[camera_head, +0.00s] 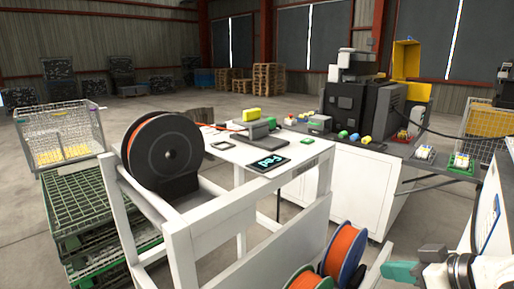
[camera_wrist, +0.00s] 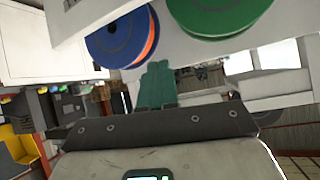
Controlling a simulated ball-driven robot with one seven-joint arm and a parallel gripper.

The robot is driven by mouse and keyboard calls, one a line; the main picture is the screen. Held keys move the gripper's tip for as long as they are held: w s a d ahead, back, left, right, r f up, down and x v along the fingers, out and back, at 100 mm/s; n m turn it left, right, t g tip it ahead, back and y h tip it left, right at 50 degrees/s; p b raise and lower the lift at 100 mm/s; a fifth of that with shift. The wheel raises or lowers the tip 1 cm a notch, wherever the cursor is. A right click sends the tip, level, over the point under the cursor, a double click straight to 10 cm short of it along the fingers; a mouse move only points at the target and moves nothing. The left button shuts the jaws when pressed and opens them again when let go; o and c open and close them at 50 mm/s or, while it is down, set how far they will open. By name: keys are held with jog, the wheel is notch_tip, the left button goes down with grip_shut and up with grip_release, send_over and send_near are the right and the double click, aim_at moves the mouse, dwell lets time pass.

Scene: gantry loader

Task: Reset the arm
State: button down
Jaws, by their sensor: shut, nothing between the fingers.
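My gripper (camera_head: 388,271) shows at the bottom right of the head view, with its teal fingers pointing left toward the spools on the white frame. In the wrist view my gripper (camera_wrist: 155,66) has its two teal fingers pressed together with nothing between them. The part of my arm in the head view is partly cut off by the lower right edge.
A blue-rimmed orange spool (camera_head: 343,252) and a green-rimmed spool (camera_head: 306,279) sit low on the white frame (camera_head: 178,238), left of my gripper. A large black spool (camera_head: 163,152) is on top. A dark workbench (camera_head: 383,149) holds machines and small parts. Open floor lies behind.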

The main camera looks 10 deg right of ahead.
jog(key=s+a+f+m+g+h, duration=0.1)
jog(key=s+a+f+m+g, duration=0.15)
jog(key=s+f, duration=0.45)
jog(key=s+a+f+m+g+h, duration=0.1)
jog(key=s+a+f+g, duration=0.2)
jog(key=f, duration=0.9)
jog(key=s+f+g+h, duration=0.1)
jog(key=s+f, duration=0.3)
jog(key=s, duration=0.4)
jog(key=s+d+f+g+h, duration=0.1)
jog(key=s+f+g+h, duration=0.1)
jog(key=s+f, duration=0.3)
jog(key=s+m, duration=0.1)
jog(key=s, duration=0.3)
jog(key=shift+f, duration=0.25)
